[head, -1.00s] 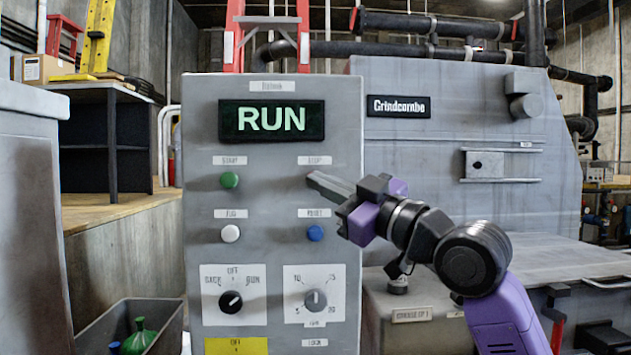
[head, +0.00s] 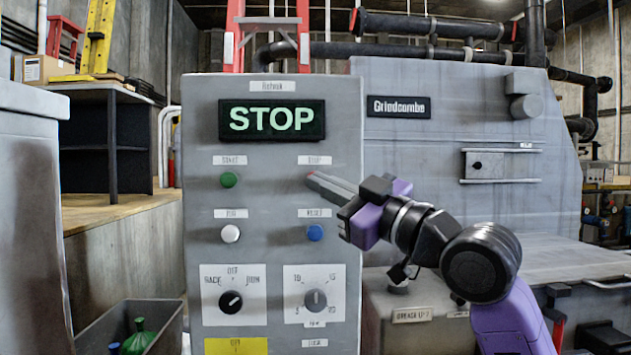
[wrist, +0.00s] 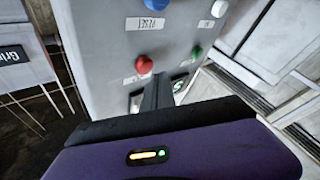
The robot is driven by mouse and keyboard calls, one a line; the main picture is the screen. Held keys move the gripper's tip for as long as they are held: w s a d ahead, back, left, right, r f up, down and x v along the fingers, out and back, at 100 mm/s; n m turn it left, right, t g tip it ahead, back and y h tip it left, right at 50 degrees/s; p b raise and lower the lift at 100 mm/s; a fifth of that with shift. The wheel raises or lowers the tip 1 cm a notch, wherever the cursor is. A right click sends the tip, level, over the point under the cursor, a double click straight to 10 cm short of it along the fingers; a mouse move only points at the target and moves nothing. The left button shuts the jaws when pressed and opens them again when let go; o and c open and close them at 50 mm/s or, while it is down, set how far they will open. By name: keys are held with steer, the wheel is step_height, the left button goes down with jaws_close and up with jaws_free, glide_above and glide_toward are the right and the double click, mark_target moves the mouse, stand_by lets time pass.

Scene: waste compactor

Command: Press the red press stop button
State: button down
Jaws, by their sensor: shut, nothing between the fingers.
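The grey control panel (head: 272,195) carries a display (head: 271,120) that reads STOP in green letters. The red stop button shows in the wrist view (wrist: 144,65), beside the label marked STOP. In the head view only a small bit of red (head: 309,174) shows, just under the STOP label, mostly hidden by my fingertips. My gripper (head: 312,178) is shut and empty, its tips right at the stop button. In the wrist view the button's face is uncovered by the fingers; contact cannot be told.
A green start button (head: 230,180) is left of the stop button. A white button (head: 231,233) and a blue reset button (head: 315,232) sit below. Two dials are lower down. The grey machine (head: 455,150) stands to the right, and a bin (head: 160,325) with green bottles is lower left.

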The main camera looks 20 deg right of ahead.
steer(key=shift+s, duration=0.1)
steer(key=shift+s+a, duration=0.25)
steer(key=shift+s, duration=0.5)
steer(key=shift+s+a, duration=0.25)
steer(key=shift+s, duration=0.55)
steer(key=shift+s+a, duration=0.25)
steer(key=shift+s, duration=0.5)
